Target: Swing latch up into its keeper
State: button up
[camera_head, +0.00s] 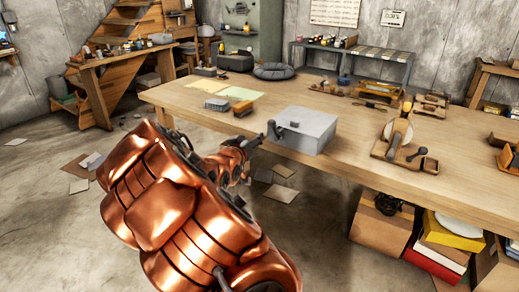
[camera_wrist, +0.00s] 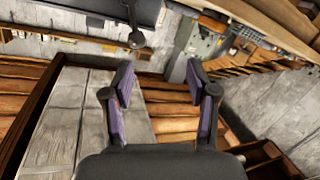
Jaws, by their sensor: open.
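A grey metal box (camera_head: 302,130) sits at the near edge of the workbench, lid side up. A dark lever with a rounded end, which looks like the latch (camera_head: 272,131), is at its left side. In the wrist view the latch (camera_wrist: 137,38) shows beyond my fingertips, below the box's dark side (camera_wrist: 112,9). My gripper (camera_head: 257,141) is at the box's left, close to the latch; in the wrist view it is open and empty (camera_wrist: 163,82). I cannot make out the keeper clearly. My copper arm covers the near left of the head view.
The wooden workbench (camera_head: 365,153) carries a wooden fixture with a disc (camera_head: 397,135) at right and a dark ring cushion (camera_head: 273,71) at the back. Coloured sheets (camera_head: 238,93) lie left of the box. Cartons (camera_head: 380,222) stand underneath. The bench between box and fixture is clear.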

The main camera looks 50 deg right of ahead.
aim_at(270, 125)
jog(key=d, duration=0.1)
jog(key=s+d+h, duration=0.1)
jog(key=s+d+g+h, duration=0.1)
jog(key=shift+r+b, duration=0.25)
jog(key=shift+b, duration=0.05)
jog(key=shift+p+x, duration=0.85)
jog(key=shift+x, duration=3.65)
jog(key=shift+w+a, duration=0.1)
jog(key=shift+a, duration=0.05)
grip_shut()
